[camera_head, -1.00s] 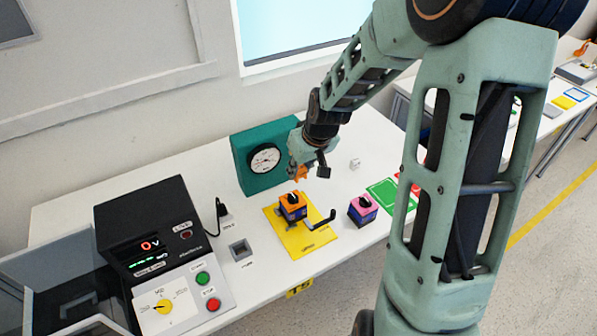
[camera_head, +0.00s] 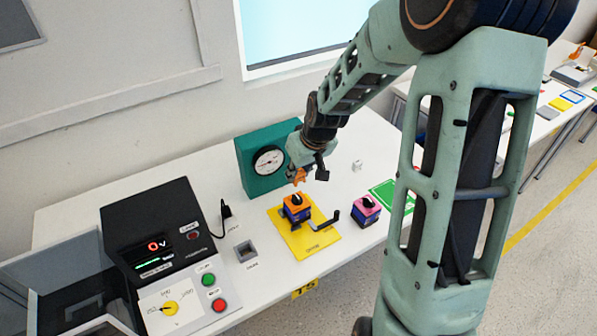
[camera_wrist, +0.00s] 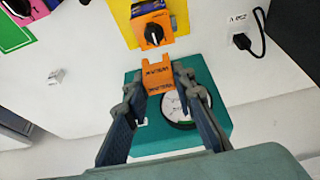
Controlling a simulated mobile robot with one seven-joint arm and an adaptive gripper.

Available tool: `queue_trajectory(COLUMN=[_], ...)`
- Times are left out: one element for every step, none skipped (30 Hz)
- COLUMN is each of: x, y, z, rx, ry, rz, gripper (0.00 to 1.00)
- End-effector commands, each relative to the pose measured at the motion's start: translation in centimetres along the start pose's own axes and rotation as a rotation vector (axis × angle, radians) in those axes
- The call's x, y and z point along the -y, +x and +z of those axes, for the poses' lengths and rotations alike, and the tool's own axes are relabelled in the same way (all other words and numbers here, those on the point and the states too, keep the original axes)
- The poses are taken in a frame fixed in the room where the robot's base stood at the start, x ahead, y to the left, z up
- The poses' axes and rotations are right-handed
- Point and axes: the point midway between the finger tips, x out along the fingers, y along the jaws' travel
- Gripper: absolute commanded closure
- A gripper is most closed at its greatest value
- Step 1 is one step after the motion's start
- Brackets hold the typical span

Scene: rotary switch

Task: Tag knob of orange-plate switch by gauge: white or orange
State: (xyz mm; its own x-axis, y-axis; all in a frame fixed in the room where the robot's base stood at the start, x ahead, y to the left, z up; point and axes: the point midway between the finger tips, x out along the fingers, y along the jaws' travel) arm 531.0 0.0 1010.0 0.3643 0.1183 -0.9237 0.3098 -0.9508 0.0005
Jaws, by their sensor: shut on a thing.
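My gripper (camera_wrist: 157,88) is shut on an orange tag (camera_wrist: 157,76) with dark lettering and a notched end. In the head view my gripper (camera_head: 306,170) holds the tag (camera_head: 299,177) above and behind the orange-plate switch (camera_head: 291,211), apart from it. The switch stands on a yellow mat; its black knob (camera_wrist: 153,35) is bare, just beyond the tag in the wrist view. The gauge (camera_head: 268,161), a white dial in a teal box, stands behind; its needle's reading is too small to tell. A small white piece (camera_head: 356,165) lies at the right, possibly the white tag.
A pink-plate switch (camera_head: 366,211) stands right of the yellow mat (camera_head: 318,243). A black crank-like handle (camera_head: 327,220) lies between them. A grey square socket (camera_head: 246,251) and a black meter box (camera_head: 160,240) are at the left. A plugged cable (camera_head: 226,208) stands nearby.

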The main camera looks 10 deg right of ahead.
Motion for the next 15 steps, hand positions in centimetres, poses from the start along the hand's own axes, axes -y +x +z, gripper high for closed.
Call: queue_trajectory(x=[0.0,0.0,0.0,0.0,0.0,0.0,0.0,0.0,0.0,0.0,0.0,0.0,0.0,0.0,0.0], y=[0.6,0.8,1.1,1.3,1.6,1.9,2.2,2.5,2.9,3.2,3.4,3.8,4.0,4.2,4.5], z=[0.2,0.3,0.5,0.6,0.7,0.8,1.0,1.1,1.2,1.4,1.5,1.6,1.7,1.8,1.9], rx=[0.001,0.001,0.001,0.001,0.001,0.001,0.001,0.001,0.001,0.001,0.001,0.001,0.001,0.001,0.001], ry=[0.000,0.000,0.000,0.000,0.000,0.000,0.000,0.000,0.000,0.000,0.000,0.000,0.000,0.000,0.000], rz=[0.000,0.000,0.000,-0.001,-0.001,-0.001,0.000,0.000,0.000,0.000,0.000,0.000,0.000,0.000,0.000], gripper=[0.90,0.90,0.90,0.90,0.90,0.90,0.90,0.90,0.90,0.90,0.90,0.90,0.90,0.90,0.90])
